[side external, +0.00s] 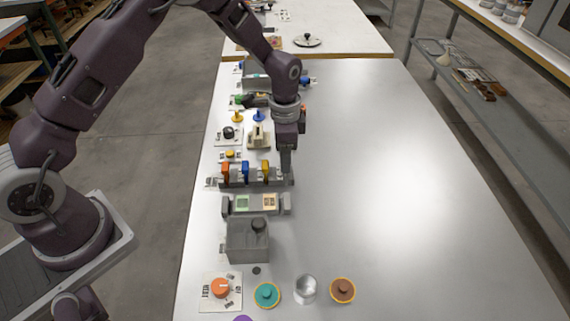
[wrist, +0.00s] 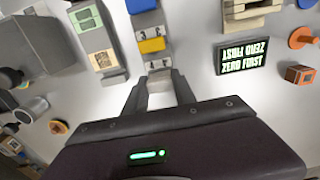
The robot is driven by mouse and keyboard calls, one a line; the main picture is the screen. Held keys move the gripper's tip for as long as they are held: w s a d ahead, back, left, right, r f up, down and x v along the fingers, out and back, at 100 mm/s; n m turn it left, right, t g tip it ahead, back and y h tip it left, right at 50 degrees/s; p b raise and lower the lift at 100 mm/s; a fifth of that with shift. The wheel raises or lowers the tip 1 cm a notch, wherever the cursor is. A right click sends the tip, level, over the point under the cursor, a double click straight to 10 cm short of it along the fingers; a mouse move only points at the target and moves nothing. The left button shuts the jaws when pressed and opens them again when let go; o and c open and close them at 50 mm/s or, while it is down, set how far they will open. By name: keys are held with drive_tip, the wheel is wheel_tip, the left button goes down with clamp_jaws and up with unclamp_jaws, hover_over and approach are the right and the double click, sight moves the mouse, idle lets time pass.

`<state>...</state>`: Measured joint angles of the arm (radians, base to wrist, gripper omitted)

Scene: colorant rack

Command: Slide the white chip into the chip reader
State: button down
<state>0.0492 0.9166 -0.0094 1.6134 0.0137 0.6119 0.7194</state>
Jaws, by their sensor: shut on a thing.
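A grey chip rack (side external: 275,184) stands on the white table with an orange chip (side external: 226,173), a blue chip (side external: 245,172) and a yellow chip (side external: 265,171) upright in a row. My gripper (side external: 287,172) points down at the rack's right end, beside the yellow chip. In the wrist view my gripper (wrist: 160,82) is shut at the rack's near end, past the yellow chip (wrist: 152,45). The white chip is between the fingers, mostly hidden by them. A grey block with green and cream panels (side external: 255,204) lies just in front of the rack; I cannot tell if it is the chip reader.
A grey box with a black knob (side external: 247,245) stands nearer the camera. Orange, teal and brown round knobs and a metal cup (side external: 305,289) line the front. A black "ZERO FIRST" sign (wrist: 241,57) lies beside the rack. The table's right side is clear.

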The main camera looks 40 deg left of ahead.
drive_tip(key=r, duration=0.7)
drive_tip(key=shift+w+a+r, duration=0.1)
drive_tip(key=shift+w+a, duration=0.15)
drive_tip(key=shift+a, duration=0.15)
drive_tip(key=w+a, duration=0.2)
drive_tip(key=a, duration=0.5)
drive_tip(key=w+a, duration=0.3)
drive_tip(key=a, duration=0.5)
drive_tip(key=shift+w+r, duration=0.25)
drive_tip(key=shift+r, duration=0.05)
drive_tip(key=shift+a, duration=0.1)
drive_tip(key=shift+f, duration=2.9)
drive_tip(key=shift+f, duration=1.7)
drive_tip(key=shift+r, duration=1.4)
drive_tip(key=shift+f, duration=1.45)
